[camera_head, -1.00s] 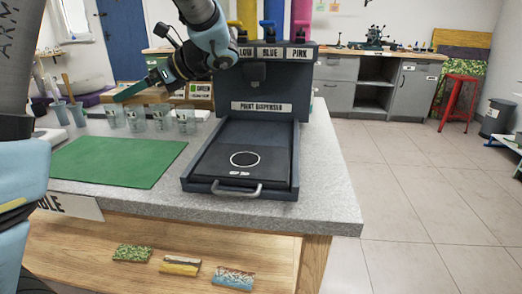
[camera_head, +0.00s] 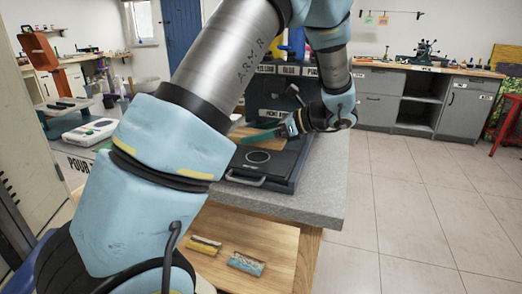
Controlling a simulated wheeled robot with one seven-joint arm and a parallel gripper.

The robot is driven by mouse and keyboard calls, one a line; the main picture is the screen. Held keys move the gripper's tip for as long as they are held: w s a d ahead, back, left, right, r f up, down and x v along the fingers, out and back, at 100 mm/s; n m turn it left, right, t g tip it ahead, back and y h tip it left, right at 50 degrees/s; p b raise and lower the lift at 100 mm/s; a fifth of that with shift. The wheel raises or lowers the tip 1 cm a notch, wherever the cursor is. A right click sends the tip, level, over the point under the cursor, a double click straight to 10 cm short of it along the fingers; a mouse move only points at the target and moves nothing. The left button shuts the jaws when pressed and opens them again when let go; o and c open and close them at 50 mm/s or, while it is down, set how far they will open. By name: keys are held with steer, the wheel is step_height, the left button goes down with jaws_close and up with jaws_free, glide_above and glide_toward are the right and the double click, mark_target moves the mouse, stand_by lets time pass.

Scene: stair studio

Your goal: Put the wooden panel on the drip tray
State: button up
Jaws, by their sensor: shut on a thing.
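The wooden panel (camera_head: 262,137) shows as a thin piece with a teal edge and some brown wood beside it. My gripper (camera_head: 289,129) is shut on its right end. The panel is over the back left part of the drip tray (camera_head: 282,164), and the gap between them is hard to judge. The drip tray is dark, with a white ring on its plate and a grey handle at its front. My own arm hides its left side and part of the panel's surroundings.
The paint dispenser (camera_head: 262,95) rises behind the tray. The grey counter (camera_head: 318,185) has a bare right end. Small painted panels (camera_head: 247,263) lie on the wooden shelf below. A white device (camera_head: 92,131) is at the left. The floor at right is clear.

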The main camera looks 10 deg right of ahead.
mark_target(258, 156)
steer(key=shift+f, duration=2.35)
steer(key=shift+f, duration=0.1)
steer(key=o, duration=1.1)
steer(key=shift+o, duration=0.2)
steer(key=shift+d, duration=0.1)
steer(key=b+v, duration=0.1)
steer(key=v, duration=1)
steer(key=shift+s+d+r, duration=0.1)
steer(key=shift+d+r, duration=0.15)
steer(key=shift+r, duration=0.05)
